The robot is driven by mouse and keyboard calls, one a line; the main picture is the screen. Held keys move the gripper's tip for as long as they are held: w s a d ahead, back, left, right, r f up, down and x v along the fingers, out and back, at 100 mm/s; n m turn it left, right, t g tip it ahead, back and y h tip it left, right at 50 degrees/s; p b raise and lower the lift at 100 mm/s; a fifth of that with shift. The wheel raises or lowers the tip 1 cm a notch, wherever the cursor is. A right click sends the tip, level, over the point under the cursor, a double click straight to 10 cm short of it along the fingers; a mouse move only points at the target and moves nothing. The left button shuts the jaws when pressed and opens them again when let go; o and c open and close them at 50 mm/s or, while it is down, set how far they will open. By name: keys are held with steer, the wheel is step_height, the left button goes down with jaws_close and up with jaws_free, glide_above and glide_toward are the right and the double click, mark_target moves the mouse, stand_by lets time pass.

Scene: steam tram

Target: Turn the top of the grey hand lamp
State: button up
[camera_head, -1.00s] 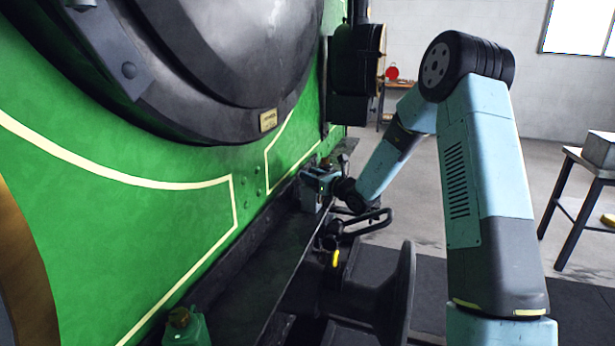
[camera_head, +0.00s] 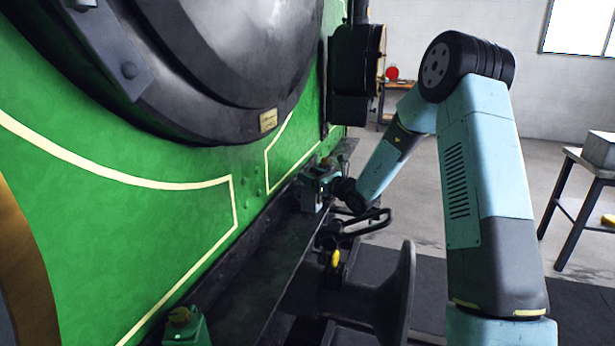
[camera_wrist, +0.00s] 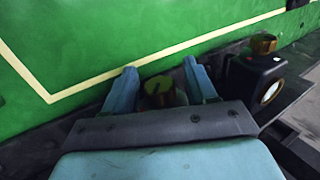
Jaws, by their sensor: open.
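A hand lamp's brass-coloured top (camera_wrist: 158,88) shows between the two fingers of my gripper (camera_wrist: 160,68) in the wrist view. The fingers are spread to either side, with room between them and the top. The lamp's body is mostly hidden behind my gripper's palm. In the head view my gripper (camera_head: 322,172) is low over the dark ledge, and a grey lamp body (camera_head: 309,198) shows just beneath it. I cannot tell whether a finger touches the lamp.
A dark lamp (camera_wrist: 256,76) with a brass top and pale lens stands close on the right in the wrist view. A green lamp (camera_head: 186,328) stands on the near ledge (camera_head: 262,290). The green tram front (camera_head: 120,225) rises beside them. A buffer (camera_head: 390,290) juts out below.

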steer(key=v, duration=1.3)
steer(key=shift+s+d, duration=0.15)
steer(key=shift+s, duration=0.1)
